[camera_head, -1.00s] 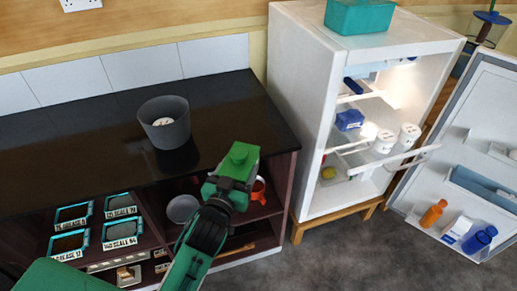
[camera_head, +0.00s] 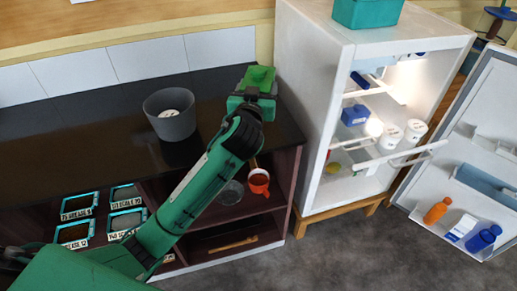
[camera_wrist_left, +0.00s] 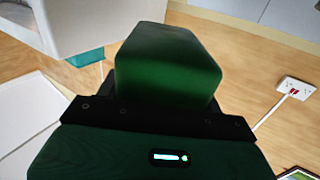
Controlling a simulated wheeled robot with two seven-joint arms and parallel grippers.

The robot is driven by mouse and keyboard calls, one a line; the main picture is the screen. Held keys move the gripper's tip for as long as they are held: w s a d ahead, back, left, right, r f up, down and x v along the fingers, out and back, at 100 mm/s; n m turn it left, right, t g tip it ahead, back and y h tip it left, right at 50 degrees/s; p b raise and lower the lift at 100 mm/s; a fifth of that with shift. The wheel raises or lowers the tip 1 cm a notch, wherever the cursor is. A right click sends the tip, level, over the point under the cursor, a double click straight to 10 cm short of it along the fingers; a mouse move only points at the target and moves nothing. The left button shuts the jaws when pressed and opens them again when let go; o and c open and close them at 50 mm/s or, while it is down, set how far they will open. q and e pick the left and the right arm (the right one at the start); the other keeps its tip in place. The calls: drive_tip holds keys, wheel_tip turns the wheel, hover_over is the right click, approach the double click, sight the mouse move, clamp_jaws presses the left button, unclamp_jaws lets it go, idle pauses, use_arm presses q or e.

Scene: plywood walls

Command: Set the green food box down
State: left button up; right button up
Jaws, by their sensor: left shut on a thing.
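The green food box (camera_head: 260,79) is held in my left gripper (camera_head: 254,94), over the right end of the black counter top (camera_head: 90,116). I cannot tell whether the box touches the counter. In the left wrist view the box (camera_wrist_left: 168,64) fills the middle, dark green and block-shaped, and the shut jaws (camera_wrist_left: 160,108) hold its near end. The fingertips are mostly hidden by the box and the gripper body. My right gripper is not in any view.
A grey pot (camera_head: 169,115) with a white thing inside stands on the counter, left of the gripper. The open white fridge (camera_head: 318,90) stands close on the right, with a teal box (camera_head: 367,12) on top. A red mug (camera_head: 259,182) is on the shelf below.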

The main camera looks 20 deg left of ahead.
use_arm(q)
drive_tip(key=shift+r, duration=0.15)
wheel_tip(320, 180, down, 20)
drive_tip(key=shift+r+p, duration=0.15)
drive_tip(key=shift+p, duration=0.25)
idle(0.4)
drive_tip(key=shift+b, duration=0.3)
drive_tip(key=o, duration=1.6)
drive_tip(key=shift+c, duration=0.2)
